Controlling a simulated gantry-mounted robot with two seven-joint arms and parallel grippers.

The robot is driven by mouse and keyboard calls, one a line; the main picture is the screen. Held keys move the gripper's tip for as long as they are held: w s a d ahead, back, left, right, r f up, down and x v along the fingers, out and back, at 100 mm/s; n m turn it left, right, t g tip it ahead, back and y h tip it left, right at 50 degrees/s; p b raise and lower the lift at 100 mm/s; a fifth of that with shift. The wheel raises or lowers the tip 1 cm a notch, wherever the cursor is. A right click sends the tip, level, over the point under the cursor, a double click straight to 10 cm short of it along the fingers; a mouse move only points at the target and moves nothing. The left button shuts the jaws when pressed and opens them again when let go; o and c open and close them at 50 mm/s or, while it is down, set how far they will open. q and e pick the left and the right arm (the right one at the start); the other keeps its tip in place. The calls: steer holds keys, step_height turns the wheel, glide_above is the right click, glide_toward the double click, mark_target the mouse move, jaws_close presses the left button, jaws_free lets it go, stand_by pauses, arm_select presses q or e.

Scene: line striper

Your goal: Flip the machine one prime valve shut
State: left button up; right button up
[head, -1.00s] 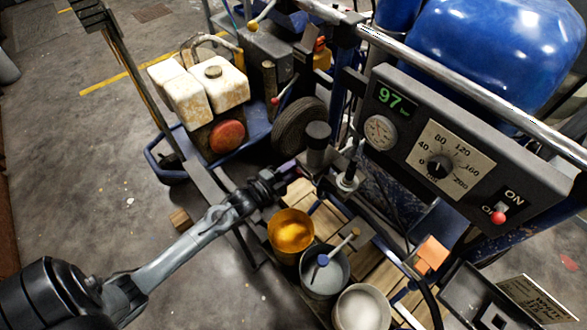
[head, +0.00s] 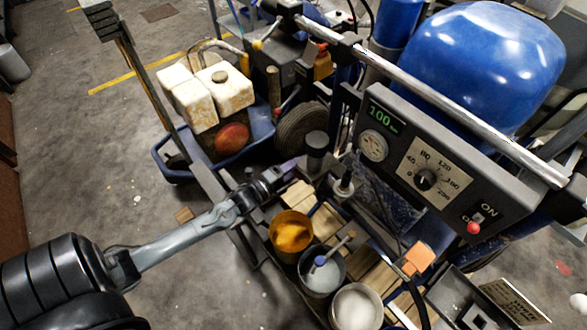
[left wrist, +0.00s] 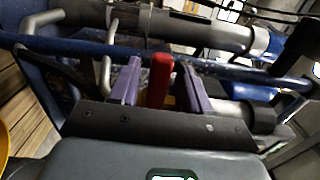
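In the left wrist view a red handle (left wrist: 158,80) stands upright between the two purple fingers of my left gripper (left wrist: 160,88). Narrow gaps show on both sides of it, so the gripper looks open around the handle and not clamped. In the head view my left gripper (head: 277,177) reaches in from the left to the near machine's frame, beside a dark cylinder (head: 316,150). The red handle cannot be made out there. The control panel (head: 445,165) has a green display reading 100, a gauge and a dial. My right gripper is not in view.
A yellow paint bucket (head: 291,236), a grey bucket (head: 321,270) with a brush and a white bucket (head: 357,307) stand close below my left gripper. A metal rail (head: 430,105) crosses above the panel. Another machine with white containers (head: 205,92) stands behind.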

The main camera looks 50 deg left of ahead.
arm_select(q)
steer(key=s+p, duration=0.2)
steer(key=s, duration=0.9)
steer(key=shift+a+p, duration=0.3)
steer(key=shift+a, duration=0.05)
steer(key=shift+w, duration=0.1)
